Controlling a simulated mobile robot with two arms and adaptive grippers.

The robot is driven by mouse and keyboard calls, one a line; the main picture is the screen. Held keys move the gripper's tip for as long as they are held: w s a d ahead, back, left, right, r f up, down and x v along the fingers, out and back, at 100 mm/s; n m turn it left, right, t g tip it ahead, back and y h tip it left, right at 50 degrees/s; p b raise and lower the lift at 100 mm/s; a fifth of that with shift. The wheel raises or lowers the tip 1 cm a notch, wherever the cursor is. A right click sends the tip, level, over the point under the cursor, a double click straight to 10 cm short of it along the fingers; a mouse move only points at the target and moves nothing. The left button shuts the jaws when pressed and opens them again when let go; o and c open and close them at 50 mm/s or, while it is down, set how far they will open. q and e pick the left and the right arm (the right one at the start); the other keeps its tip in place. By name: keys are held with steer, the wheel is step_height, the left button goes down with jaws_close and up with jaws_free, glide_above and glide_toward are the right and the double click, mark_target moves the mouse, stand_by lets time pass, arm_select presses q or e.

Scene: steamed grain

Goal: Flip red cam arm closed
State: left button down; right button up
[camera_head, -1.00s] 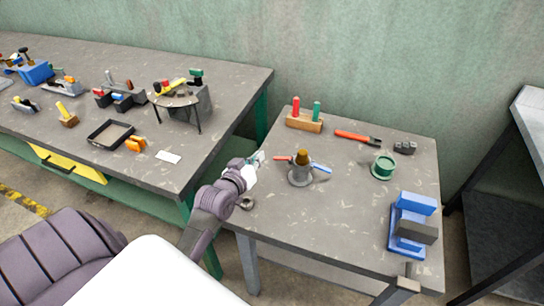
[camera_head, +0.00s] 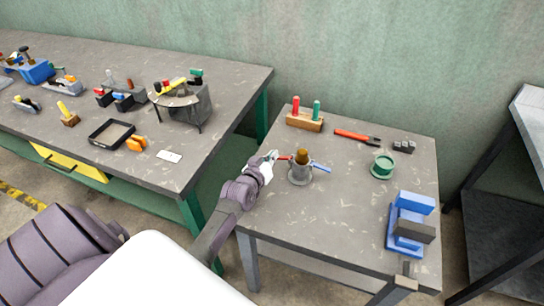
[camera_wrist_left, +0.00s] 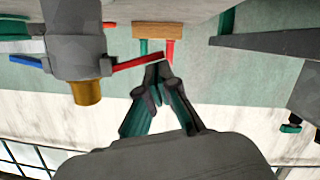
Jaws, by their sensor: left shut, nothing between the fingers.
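A grey round fixture (camera_head: 300,176) with a brown-gold cylinder (camera_head: 302,156) on top stands on the small table. The red cam arm (camera_head: 284,158) sticks out from its left side, and a blue arm (camera_head: 320,167) sticks out from its right. My left gripper (camera_head: 273,156) is shut and empty, with its fingertips by the outer end of the red arm. The upside-down left wrist view shows the red arm (camera_wrist_left: 138,62) reaching toward the closed fingertips (camera_wrist_left: 158,72). I cannot tell whether they touch. My right gripper is not in view.
A wooden block (camera_head: 304,124) with red and green posts stands behind the fixture. Red-handled pliers (camera_head: 357,137), a green round part (camera_head: 382,167) and a blue vise-like fixture (camera_head: 410,225) are to the right. The table's front middle is clear.

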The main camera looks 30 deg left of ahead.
arm_select(q)
steer(key=shift+f+n+h+b, duration=0.4)
steer(key=shift+f+n+b, duration=0.25)
steer(key=shift+n+b, duration=0.5)
steer(key=shift+f, duration=0.5)
steer(key=shift+d+r, duration=0.1)
steer(key=shift+r, duration=0.05)
